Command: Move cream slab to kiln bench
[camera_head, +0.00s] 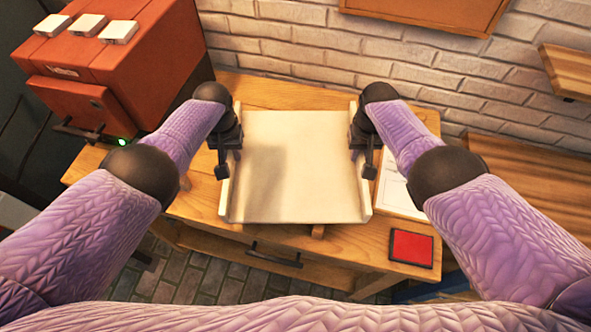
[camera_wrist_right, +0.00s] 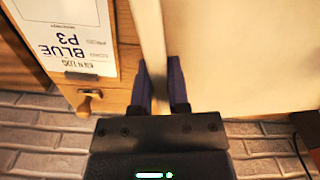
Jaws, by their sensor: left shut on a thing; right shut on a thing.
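The cream slab (camera_head: 300,165) is a wide, pale tray-like piece with raised left and right sides. It is level or nearly so, over the wooden bench (camera_head: 190,207). I cannot tell whether it touches the bench top. My left gripper (camera_head: 222,170) is shut on its left side. My right gripper (camera_head: 368,168) is shut on its right side. In the right wrist view, the fingers of my right gripper (camera_wrist_right: 163,88) straddle the upright rim of the cream slab (camera_wrist_right: 230,55). The slab hides the middle of the bench.
A red kiln-like box (camera_head: 110,65) with several white blocks on top stands at the left. A white sheet (camera_head: 397,185) and a red pad (camera_head: 411,249) lie on the bench's right part. A brick wall (camera_head: 300,45) closes the back. A wooden shelf (camera_head: 568,72) juts out at upper right.

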